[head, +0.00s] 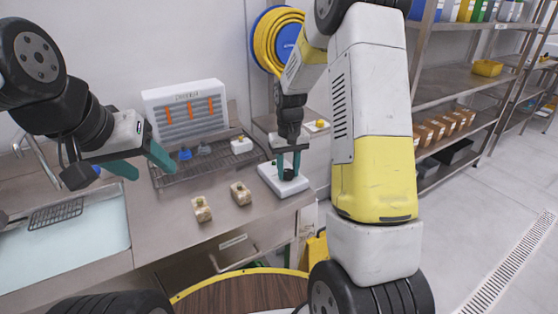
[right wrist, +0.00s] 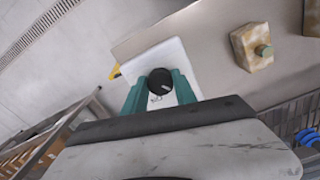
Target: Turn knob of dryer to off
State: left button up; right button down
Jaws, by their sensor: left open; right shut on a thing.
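The dryer control is a white square base (head: 271,178) with a black round knob (head: 288,174) on top, near the counter's right front edge. My right gripper (head: 287,172) points down over it, its green fingers on either side of the knob. In the right wrist view the black knob (right wrist: 161,82) has a pale pointer line and sits between the fingertips of my right gripper (right wrist: 161,95), which are closed on it. Lettering shows beside the knob, partly hidden by the fingers. My left gripper (head: 141,164) is open and empty above the counter at the left.
Two beige blocks (head: 201,209) (head: 241,193) lie on the counter left of the base. A white rack panel with orange strips (head: 186,109) stands behind a dark wire grid (head: 168,177). A sink (head: 75,240) is at the left. Metal shelves (head: 460,80) stand at the right.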

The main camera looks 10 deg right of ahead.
aim_at(288, 172)
jog(key=c, duration=1)
grip_release()
notch_tip(288, 172, up, 7)
jog(key=shift+r, duration=0.45)
